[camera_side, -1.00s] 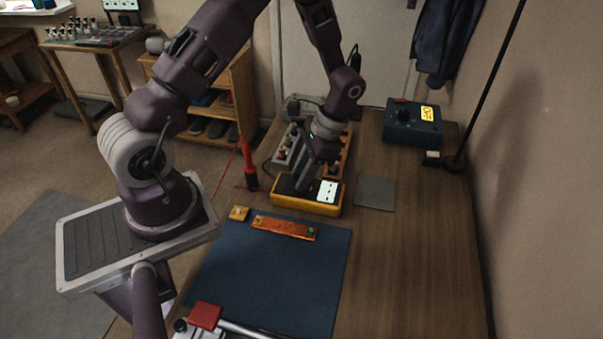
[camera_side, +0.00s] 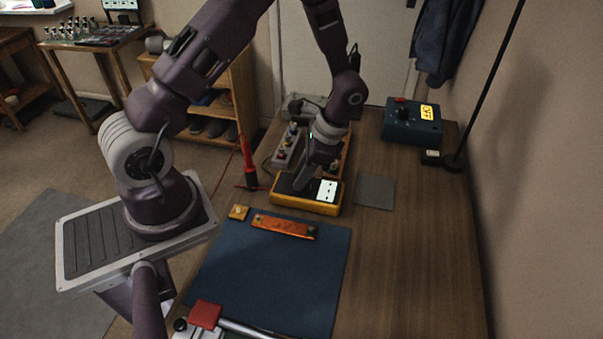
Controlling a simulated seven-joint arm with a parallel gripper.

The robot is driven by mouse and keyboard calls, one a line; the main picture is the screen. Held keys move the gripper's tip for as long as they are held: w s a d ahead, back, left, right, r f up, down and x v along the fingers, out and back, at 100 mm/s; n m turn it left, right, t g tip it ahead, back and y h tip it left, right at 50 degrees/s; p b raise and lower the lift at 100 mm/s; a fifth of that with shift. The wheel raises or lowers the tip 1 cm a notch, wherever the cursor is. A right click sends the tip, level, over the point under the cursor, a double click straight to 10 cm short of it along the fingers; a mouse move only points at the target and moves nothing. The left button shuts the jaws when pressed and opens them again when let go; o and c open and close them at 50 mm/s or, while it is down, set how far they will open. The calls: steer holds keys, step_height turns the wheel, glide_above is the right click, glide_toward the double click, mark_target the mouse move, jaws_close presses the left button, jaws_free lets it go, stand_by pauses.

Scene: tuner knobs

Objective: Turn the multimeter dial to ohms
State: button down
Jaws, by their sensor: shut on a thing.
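The multimeter (camera_side: 322,208) is a yellow-edged box with a dark face, lying flat on the wooden table.
A red probe (camera_side: 249,165) with a red lead stands left of the multimeter. A power strip (camera_side: 287,146) and a wooden tray (camera_side: 345,155) lie behind it. A grey pad (camera_side: 375,191) lies right, a blue mat (camera_side: 270,270) in front. A dark teal box (camera_side: 412,125) stands back right.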

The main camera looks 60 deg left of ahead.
steer(key=c, duration=1.1)
jaws_free()
steer(key=v, duration=0.7)
step_height(320, 180, up, 9)
steer(key=s+d+n+t, duration=0.2)
steer(key=s+d+r+n+t, duration=0.1)
steer(key=s+d+r+t, duration=0.1)
steer(key=s+r, duration=0.2)
steer(key=s+d+r+n+t+h, duration=0.1)
steer(key=s+d+r+t, duration=0.1)
steer(key=s, duration=0.4)
steer(key=s+d+r+n+t+h, duration=0.1)
steer(key=s+r+n+t, duration=0.1)
steer(key=s+r, duration=0.3)
steer(key=shift+d+r+t, duration=0.4)
steer(key=shift+r+t, duration=0.3)
